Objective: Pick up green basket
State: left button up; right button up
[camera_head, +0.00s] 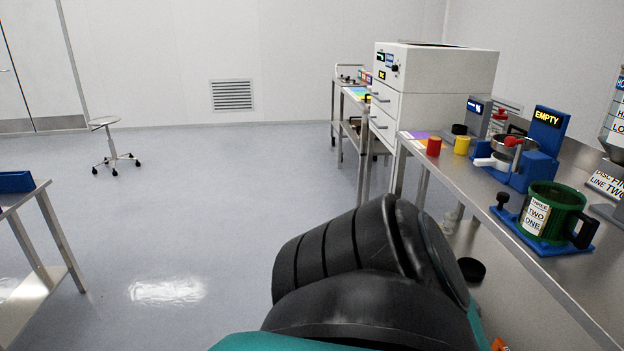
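A green round container with a black handle, which looks like the green basket (566,205), stands upright on a blue base plate (508,218) at the right, on the metal bench. A white label on its front reads "THREE TWO ONE". The handle is on its right side, toward the bench's near part. Neither of my grippers shows. One of my arm links, black and teal, fills the lower middle, to the left of the bench and apart from the basket.
The metal bench (462,182) runs along the right. Behind the basket are a blue device marked "EMPTY" (547,130), a red cup (433,146) and a yellow cup (462,145). A white cabinet (443,72) stands farther back. A stool (103,122) stands left; the floor between is clear.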

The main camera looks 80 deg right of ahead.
aim_at(551, 212)
jog(key=z, duration=1.55)
